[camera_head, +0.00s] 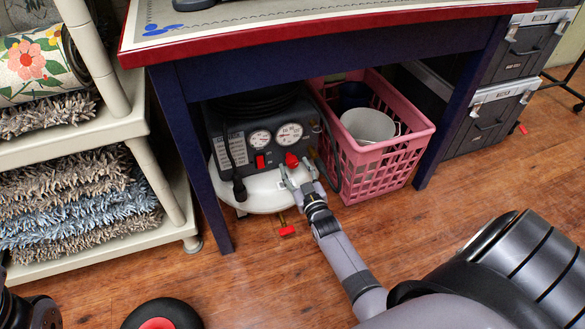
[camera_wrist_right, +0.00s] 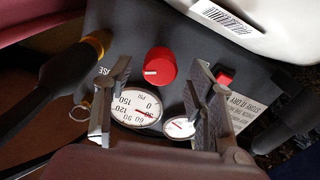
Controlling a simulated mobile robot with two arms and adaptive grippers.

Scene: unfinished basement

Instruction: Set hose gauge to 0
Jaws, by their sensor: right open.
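A dark air compressor panel (camera_head: 236,140) sits under the table on a white tank (camera_head: 262,190). It has a smaller gauge (camera_head: 260,139), a larger gauge (camera_head: 289,134) and a red knob (camera_head: 291,160). In the wrist view, the knob (camera_wrist_right: 160,67) lies ahead between the open fingers of my right gripper (camera_wrist_right: 157,80); the larger gauge (camera_wrist_right: 137,107), marked PSI, and the smaller gauge (camera_wrist_right: 180,127) are partly covered by the fingers. I cannot read the needles reliably. In the head view, my right gripper (camera_head: 299,180) is just below the knob. My left gripper is not in view.
The blue table leg (camera_head: 192,160) stands left of the compressor. A pink basket (camera_head: 385,165) holding a white bucket (camera_head: 368,126) stands close on its right. A shelf with rugs (camera_head: 75,205) is at the left. The wooden floor in front has open space.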

